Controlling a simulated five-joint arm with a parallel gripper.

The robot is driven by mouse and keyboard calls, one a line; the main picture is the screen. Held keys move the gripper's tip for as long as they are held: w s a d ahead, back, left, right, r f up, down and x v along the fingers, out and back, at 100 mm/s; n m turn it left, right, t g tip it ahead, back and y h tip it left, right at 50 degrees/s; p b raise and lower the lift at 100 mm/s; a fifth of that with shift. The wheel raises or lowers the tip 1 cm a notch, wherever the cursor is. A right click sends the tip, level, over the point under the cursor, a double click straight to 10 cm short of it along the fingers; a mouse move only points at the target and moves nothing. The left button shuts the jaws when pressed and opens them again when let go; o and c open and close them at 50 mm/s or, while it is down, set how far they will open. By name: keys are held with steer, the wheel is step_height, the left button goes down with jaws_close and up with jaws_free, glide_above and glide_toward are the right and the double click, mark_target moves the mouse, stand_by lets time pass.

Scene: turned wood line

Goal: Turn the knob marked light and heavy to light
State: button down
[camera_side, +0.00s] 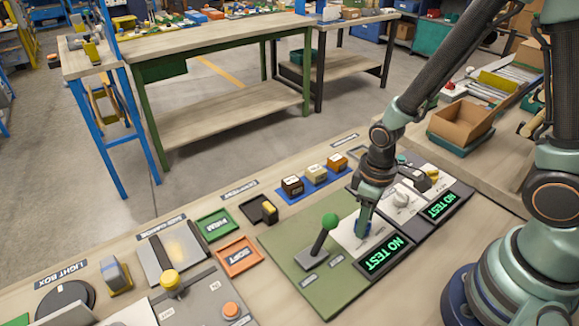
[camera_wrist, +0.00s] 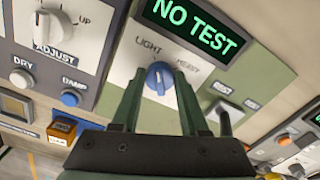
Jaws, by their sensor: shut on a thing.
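The blue knob (camera_wrist: 159,77) sits on a pale panel between the printed words LIGHT, on its left in the wrist view, and HEAVY, on its right. A pale pointer mark shows on its face, but I cannot tell surely which word it favours. My gripper (camera_wrist: 158,88) is shut on the knob, with one green finger on each side. In the side view my gripper (camera_side: 363,224) reaches down onto the panel, and only a little of the blue knob (camera_side: 362,231) shows there. The display (camera_wrist: 200,28) beside the knob reads NO TEST in green.
A green-topped lever (camera_side: 322,238) stands close left of my gripper in the side view. To the right is another panel with a white knob (camera_side: 401,199) and a second NO TEST display (camera_side: 446,205). Small blocks (camera_side: 314,173) on blue pads lie behind.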

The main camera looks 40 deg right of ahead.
steer(key=shift+n, duration=0.8)
steer(key=shift+c, duration=2.1)
jaws_free()
step_height(320, 180, up, 12)
steer(key=shift+r, duration=0.15)
